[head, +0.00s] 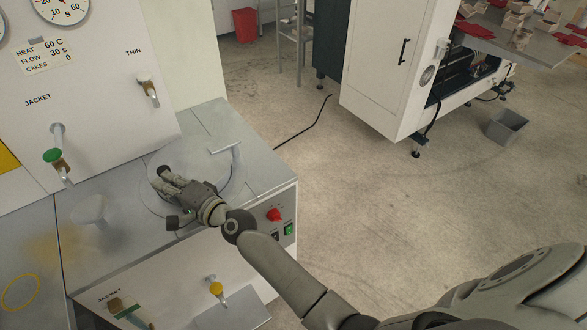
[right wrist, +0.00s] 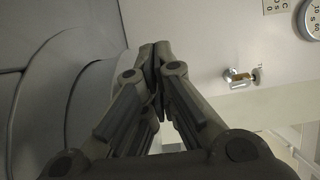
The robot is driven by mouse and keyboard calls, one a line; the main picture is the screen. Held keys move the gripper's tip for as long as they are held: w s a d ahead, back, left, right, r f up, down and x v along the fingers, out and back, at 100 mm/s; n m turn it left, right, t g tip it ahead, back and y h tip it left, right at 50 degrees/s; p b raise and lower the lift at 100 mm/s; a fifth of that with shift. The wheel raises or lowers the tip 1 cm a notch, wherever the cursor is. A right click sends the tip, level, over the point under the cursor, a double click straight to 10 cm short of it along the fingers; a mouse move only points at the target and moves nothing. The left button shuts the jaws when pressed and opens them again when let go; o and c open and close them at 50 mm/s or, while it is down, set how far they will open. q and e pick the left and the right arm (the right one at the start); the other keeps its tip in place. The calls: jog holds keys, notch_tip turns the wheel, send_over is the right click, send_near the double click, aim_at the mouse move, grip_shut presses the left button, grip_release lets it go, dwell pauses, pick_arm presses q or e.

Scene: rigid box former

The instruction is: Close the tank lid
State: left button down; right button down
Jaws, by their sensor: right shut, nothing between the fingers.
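The tank lid (head: 212,166) is a round grey metal disc on the machine's flat metal top. It looks flat or nearly flat within a wider ring, and I cannot tell whether a gap remains under its edge. A pale bar (head: 224,153) stands at its far right side. My right gripper (head: 163,177) is over the lid, its fingers shut and empty, pointing toward the upright panel. Whether it touches the lid is unclear. The right wrist view shows the closed fingers (right wrist: 158,52) beside the curved grey edges. My left gripper is out of view.
The white upright panel (head: 100,95) behind the lid carries a green-knobbed valve (head: 53,156) and another valve (head: 147,86). A red button (head: 274,215) is on the front face. A white funnel-like piece (head: 92,209) is at the left. Open floor (head: 350,200) lies to the right.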

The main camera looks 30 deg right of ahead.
dwell(0.5)
jog(key=shift+s, duration=0.1)
jog(key=v, duration=1.2)
